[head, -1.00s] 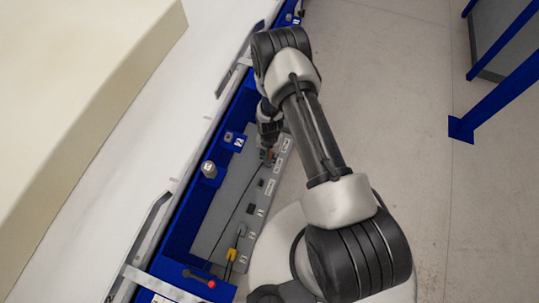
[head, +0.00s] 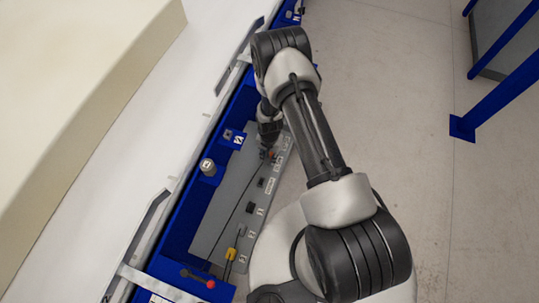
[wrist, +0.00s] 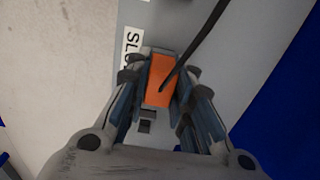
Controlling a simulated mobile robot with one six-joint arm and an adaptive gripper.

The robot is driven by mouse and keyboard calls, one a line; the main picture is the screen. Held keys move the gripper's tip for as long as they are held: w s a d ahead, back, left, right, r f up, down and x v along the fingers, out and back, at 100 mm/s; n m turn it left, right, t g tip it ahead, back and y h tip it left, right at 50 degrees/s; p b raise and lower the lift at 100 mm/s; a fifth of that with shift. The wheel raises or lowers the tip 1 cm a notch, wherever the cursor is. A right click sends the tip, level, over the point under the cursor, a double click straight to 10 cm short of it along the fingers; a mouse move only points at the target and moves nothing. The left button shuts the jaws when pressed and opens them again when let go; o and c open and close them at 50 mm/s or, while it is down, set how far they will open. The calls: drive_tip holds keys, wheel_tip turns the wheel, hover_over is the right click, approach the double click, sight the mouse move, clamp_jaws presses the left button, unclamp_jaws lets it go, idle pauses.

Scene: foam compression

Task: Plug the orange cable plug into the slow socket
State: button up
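My gripper (wrist: 162,85) is shut on the orange cable plug (wrist: 160,80), with a finger pad against each side. A black cable (wrist: 205,35) runs from the plug toward the upper right of the wrist view. A white label reading "SLO" (wrist: 132,42) lies just left of the plug; the rest of it is hidden. A small dark socket (wrist: 147,122) shows just below the plug, between the fingers. In the head view the orange plug (head: 272,154) is a small spot at the gripper, over the grey panel. I cannot tell whether its tip touches a socket.
The grey panel (head: 222,205) carries several labelled sockets and a yellow plug (head: 231,254) near its lower end. A blue frame (head: 178,238) borders it, with a red knob (head: 211,284) and a grey knob (head: 207,166). Open floor (head: 400,70) lies to the right.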

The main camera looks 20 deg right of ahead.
sight(270, 155)
drive_tip(key=o, duration=0.5)
drive_tip(key=shift+r, duration=0.15)
idle(0.3)
drive_tip(key=shift+r+p, duration=2)
drive_tip(key=shift+r, duration=0.9)
drive_tip(key=shift+r, duration=0.1)
wheel_tip(270, 155, up, 12)
drive_tip(key=shift+f, duration=0.1)
